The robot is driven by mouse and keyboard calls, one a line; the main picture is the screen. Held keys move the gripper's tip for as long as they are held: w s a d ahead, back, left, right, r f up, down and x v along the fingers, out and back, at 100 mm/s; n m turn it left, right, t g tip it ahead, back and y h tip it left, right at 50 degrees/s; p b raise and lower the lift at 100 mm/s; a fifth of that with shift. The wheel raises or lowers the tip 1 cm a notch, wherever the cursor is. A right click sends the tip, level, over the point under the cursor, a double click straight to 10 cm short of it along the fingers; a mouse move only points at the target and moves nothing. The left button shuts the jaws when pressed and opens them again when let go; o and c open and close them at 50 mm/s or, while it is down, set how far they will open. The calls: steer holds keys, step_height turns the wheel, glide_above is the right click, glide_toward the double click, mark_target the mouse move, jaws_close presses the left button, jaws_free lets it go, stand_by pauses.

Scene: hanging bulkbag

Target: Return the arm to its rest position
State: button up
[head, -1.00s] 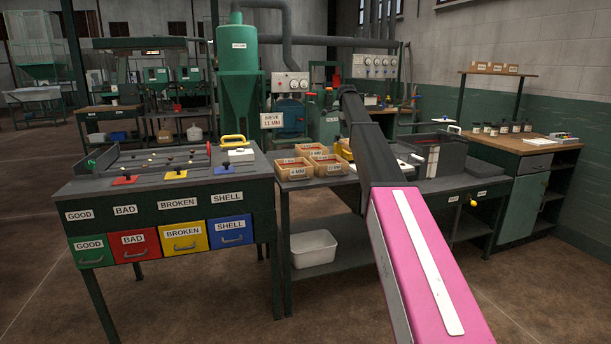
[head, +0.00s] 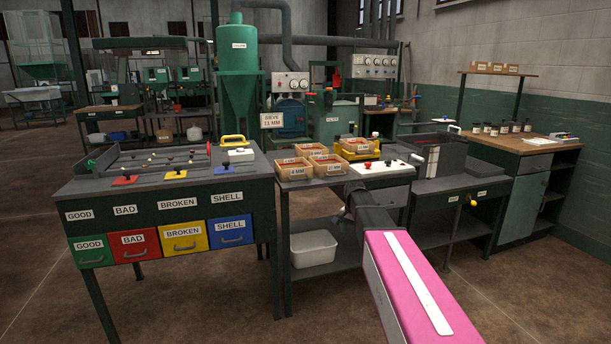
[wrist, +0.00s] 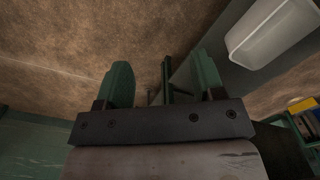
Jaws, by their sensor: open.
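My arm, with a pink link and a dark forearm, reaches from the bottom right of the head view toward the middle bench (head: 330,183). Its far end is low, in front of the bench's white-topped section. My gripper shows in the wrist view (wrist: 163,85), with two green fingers spread apart and nothing between them. Past the fingers I see brown floor and dark green bench parts. The fingertips cannot be made out in the head view.
A white bin (head: 313,248) sits on the bench's lower shelf, and it also shows in the wrist view (wrist: 275,30). The sorting table (head: 165,190) with labelled drawers stands left. A wooden-topped cabinet (head: 515,143) stands right. Open floor lies in front.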

steer(key=s+f+n, duration=0.3)
steer(key=s+f, duration=0.2)
steer(key=s, duration=0.8)
steer(key=s+f+n, duration=0.4)
steer(key=s+f, duration=0.2)
steer(key=s, duration=0.7)
steer(key=shift+s+f, duration=0.15)
steer(key=shift+s, duration=0.1)
steer(key=shift+d, duration=0.1)
